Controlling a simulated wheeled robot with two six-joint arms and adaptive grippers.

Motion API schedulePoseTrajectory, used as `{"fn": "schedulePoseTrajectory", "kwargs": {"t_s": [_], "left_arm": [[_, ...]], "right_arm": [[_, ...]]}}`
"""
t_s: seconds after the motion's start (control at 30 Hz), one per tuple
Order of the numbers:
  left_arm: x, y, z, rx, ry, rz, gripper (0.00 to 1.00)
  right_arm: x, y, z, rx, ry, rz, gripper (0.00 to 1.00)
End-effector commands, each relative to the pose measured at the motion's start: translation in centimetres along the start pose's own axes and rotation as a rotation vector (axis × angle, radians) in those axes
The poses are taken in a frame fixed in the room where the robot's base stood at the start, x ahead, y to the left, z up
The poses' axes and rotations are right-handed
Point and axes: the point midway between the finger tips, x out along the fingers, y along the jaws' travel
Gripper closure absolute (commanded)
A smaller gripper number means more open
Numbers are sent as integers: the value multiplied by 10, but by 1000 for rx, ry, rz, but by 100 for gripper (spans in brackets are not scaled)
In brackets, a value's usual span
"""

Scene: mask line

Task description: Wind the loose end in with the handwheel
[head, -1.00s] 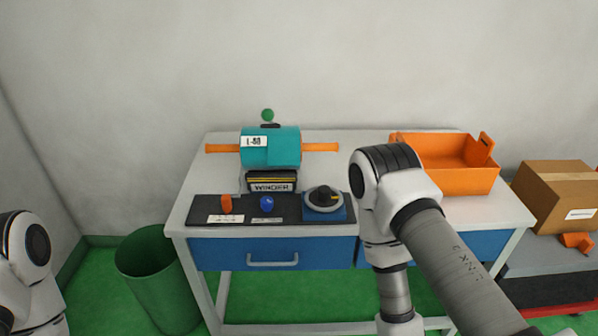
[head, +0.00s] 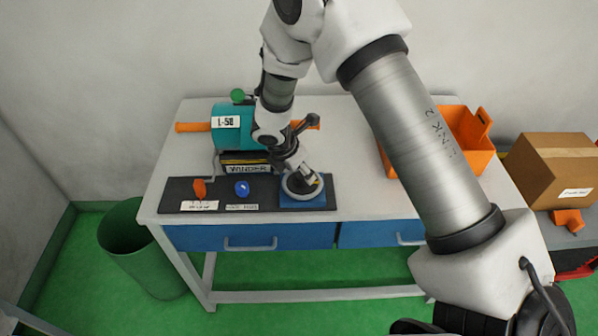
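The handwheel (head: 289,190) is a grey-rimmed dial on a blue square base (head: 317,201) at the right end of a dark panel on the table. My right gripper (head: 308,180) is over the handwheel, at or just above its top; I cannot tell whether it touches it. The fingers are small and partly hidden, so I cannot tell if they are open or shut. The winder (head: 231,117) is a teal drum on an orange bar, above a labelled black unit (head: 246,168); my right arm covers its right part. No loose end can be made out. My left gripper is out of view.
An orange knob (head: 200,188) and a blue knob (head: 242,188) stand left on the dark panel (head: 172,197). An orange bin (head: 474,137) is at the table's right, partly behind my arm. A green lamp (head: 237,95) tops the winder. A cardboard box (head: 553,165) is further right.

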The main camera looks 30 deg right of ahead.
Motion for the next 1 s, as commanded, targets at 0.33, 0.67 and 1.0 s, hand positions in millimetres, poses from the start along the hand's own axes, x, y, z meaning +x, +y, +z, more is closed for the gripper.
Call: {"fn": "schedulePoseTrajectory", "kwargs": {"t_s": [0.33, 0.67, 1.0], "left_arm": [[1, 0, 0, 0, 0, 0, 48], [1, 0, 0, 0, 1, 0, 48], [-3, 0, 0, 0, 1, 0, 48]], "right_arm": [[29, 0, -1, 2, 2, 0, 36], [29, 0, -1, 3, 2, 0, 96], [27, 0, 0, 33, 1, -13, 96]]}}
